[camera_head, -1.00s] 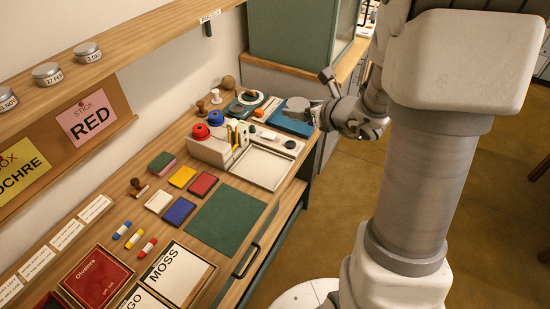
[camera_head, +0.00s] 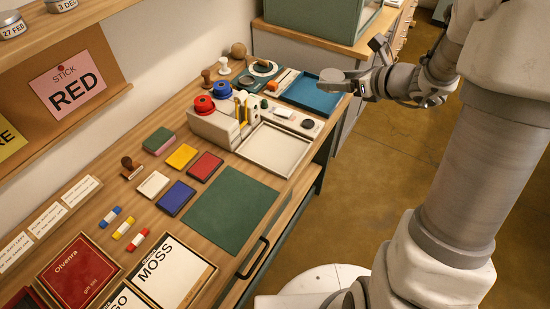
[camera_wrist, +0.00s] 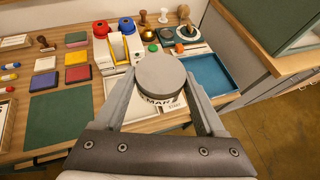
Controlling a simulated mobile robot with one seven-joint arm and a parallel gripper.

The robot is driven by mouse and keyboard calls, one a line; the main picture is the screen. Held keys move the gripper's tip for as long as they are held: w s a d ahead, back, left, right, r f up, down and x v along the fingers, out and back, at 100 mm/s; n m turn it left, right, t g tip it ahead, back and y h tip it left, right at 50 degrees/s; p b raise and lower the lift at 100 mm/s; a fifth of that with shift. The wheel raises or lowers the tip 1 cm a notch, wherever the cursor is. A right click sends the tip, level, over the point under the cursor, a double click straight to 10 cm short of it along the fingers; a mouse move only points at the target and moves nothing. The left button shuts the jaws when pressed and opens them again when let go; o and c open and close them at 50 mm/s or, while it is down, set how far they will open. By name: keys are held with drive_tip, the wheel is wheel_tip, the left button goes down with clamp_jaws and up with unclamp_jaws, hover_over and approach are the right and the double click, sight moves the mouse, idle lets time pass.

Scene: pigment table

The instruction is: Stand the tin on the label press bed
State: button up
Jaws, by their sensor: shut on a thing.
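A grey round tin (camera_head: 331,76) is held in my gripper (camera_head: 347,82), near the right edge of the blue tray in the head view. In the wrist view the tin (camera_wrist: 161,74) sits upright between the two fingers of my gripper (camera_wrist: 163,90), its flat lid up and a white label with dark print on its side. A dark green base (camera_head: 248,84) with a pale ring (camera_head: 263,67) and a wooden ball (camera_head: 238,50) stands at the back; it may be the label press, but I cannot tell for sure. The tin is apart from it.
The blue tray (camera_head: 312,98) looks empty. A white holder (camera_head: 216,127) with red and blue reels, and a pale tray (camera_head: 272,150), stand left of it. Stamps stand at the back. A green mat (camera_head: 231,209) is bare. A green cabinet (camera_head: 315,18) rises behind.

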drive_tip(key=s+a+f+n+g+y+b, duration=0.1)
drive_tip(key=a+f+n+g+y+b, duration=0.15)
drive_tip(key=f+b, duration=0.45)
drive_tip(key=s+a+f+n+g+y+b, duration=0.1)
drive_tip(key=f+n+g+b, duration=0.15)
drive_tip(key=f+b, duration=0.5)
drive_tip(key=n+b, duration=0.1)
drive_tip(key=b, duration=0.3)
hover_over(278, 150)
drive_tip(key=shift+y, duration=0.25)
wheel_tip(278, 150, down, 9)
drive_tip(key=shift+r, duration=0.2)
drive_tip(key=shift+f+b, duration=0.5)
drive_tip(key=shift+f, duration=1.3)
drive_tip(key=shift+f, duration=0.2)
drive_tip(key=o, duration=1.4)
drive_tip(key=shift+c, duration=0.2)
